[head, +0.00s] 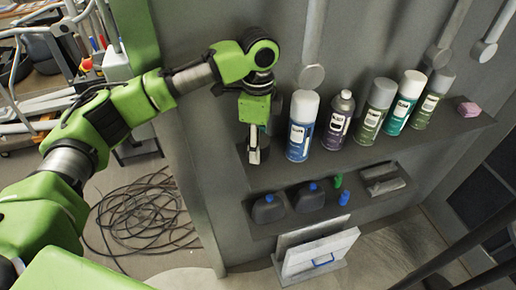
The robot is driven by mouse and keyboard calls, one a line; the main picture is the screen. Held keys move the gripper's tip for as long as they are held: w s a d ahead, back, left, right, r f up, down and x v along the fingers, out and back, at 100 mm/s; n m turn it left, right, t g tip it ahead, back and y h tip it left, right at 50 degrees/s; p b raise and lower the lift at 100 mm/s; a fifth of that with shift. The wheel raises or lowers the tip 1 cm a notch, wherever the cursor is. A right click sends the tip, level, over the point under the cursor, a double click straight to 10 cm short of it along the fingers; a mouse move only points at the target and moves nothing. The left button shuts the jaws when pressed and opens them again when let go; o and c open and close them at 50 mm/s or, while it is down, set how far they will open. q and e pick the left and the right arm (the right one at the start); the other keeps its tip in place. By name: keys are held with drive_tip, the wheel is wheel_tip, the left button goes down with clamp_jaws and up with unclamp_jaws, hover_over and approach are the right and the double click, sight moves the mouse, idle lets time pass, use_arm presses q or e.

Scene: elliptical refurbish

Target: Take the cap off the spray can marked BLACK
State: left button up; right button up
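Several spray cans stand upright in a row on the upper grey shelf in the head view. They are a blue can with a white cap (301,128), a purple-grey can with a bare metal top (338,122), a grey-green can (373,112), a teal can with a white cap (403,103) and an olive-grey can (432,100). The label words are too small to read, so I cannot tell which is BLACK. My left gripper (256,150) points down at the shelf's left end, left of the blue can. Its finger opening is unclear. My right gripper is out of view.
A pink block (468,109) lies at the upper shelf's right end. The lower shelf (345,208) holds dark jugs (269,208), small green and blue bottles and grey packs. Pale panels (318,256) lean below. Coiled cable (140,218) lies on the floor at left.

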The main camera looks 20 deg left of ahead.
use_arm(q)
drive_tip(key=f+p, duration=0.2)
drive_tip(key=f, duration=0.1)
drive_tip(key=shift+w+a, duration=0.1)
drive_tip(key=shift+w, duration=0.25)
drive_tip(key=shift+f, duration=0.45)
drive_tip(key=shift+f, duration=0.1)
drive_tip(key=o, duration=1.2)
drive_tip(key=shift+o, duration=0.2)
drive_tip(key=shift+r+p, duration=0.3)
drive_tip(key=shift+r, duration=0.1)
wheel_tip(320, 180, up, 5)
drive_tip(key=p, duration=0.5)
drive_tip(key=shift+f, duration=0.15)
wheel_tip(320, 180, up, 7)
drive_tip(key=shift+f, duration=0.1)
